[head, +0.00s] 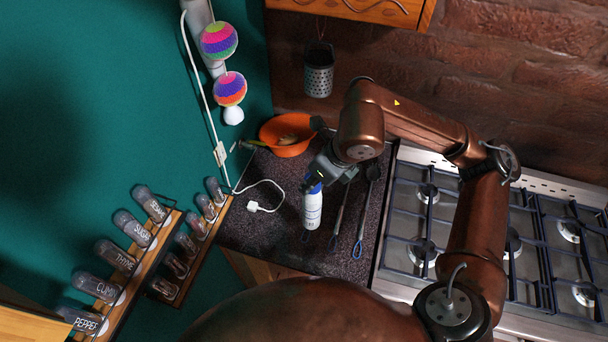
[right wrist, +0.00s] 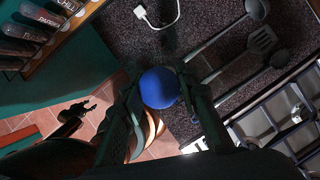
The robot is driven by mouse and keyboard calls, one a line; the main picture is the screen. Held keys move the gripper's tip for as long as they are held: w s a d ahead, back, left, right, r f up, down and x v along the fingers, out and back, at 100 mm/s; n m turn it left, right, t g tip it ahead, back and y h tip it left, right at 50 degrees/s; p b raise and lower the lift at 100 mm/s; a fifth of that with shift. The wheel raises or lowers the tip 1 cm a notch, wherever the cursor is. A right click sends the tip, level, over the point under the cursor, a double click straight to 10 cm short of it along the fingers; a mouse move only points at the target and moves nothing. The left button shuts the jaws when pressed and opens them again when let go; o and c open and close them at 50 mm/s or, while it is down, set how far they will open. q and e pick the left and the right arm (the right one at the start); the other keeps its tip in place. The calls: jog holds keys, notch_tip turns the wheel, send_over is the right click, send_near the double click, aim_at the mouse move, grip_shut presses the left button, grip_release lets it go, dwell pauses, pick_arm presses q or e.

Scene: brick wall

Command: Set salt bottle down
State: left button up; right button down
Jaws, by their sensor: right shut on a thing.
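The salt bottle (head: 312,208) is white with a blue cap and appears upright over the dark speckled counter (head: 270,232). I cannot tell whether its base touches the counter. My right gripper (head: 318,178) is shut on the bottle near its cap. In the right wrist view the round blue cap (right wrist: 160,87) sits between the fingers of my right gripper (right wrist: 160,95), and most of the bottle's body is hidden. My left gripper (right wrist: 78,110) shows small and dark at the left of the right wrist view, away from the bottle. The head view does not show it.
An orange bowl (head: 287,147) stands behind the bottle. Utensils (head: 362,220) lie to its right, beside the gas stove (head: 408,230). A white plug and cable (head: 265,207) lie to its left. Spice racks (head: 150,255) with several jars hang on the green wall.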

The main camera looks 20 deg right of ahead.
pick_arm(q)
jog(key=r+p, duration=0.2)
jog(key=w+r+p, duration=0.1)
jog(key=r+p, duration=0.1)
jog(key=shift+r, duration=0.35)
pick_arm(e)
jog(key=w+d+f, duration=0.1)
jog(key=w+f, duration=1)
jog(key=f, duration=0.1)
jog(key=shift+w, duration=0.35)
jog(key=shift+f, duration=0.1)
pick_arm(q)
jog(key=shift+f, duration=0.15)
pick_arm(e)
jog(key=c, duration=1.5)
grip_release()
jog(key=shift+o, duration=0.2)
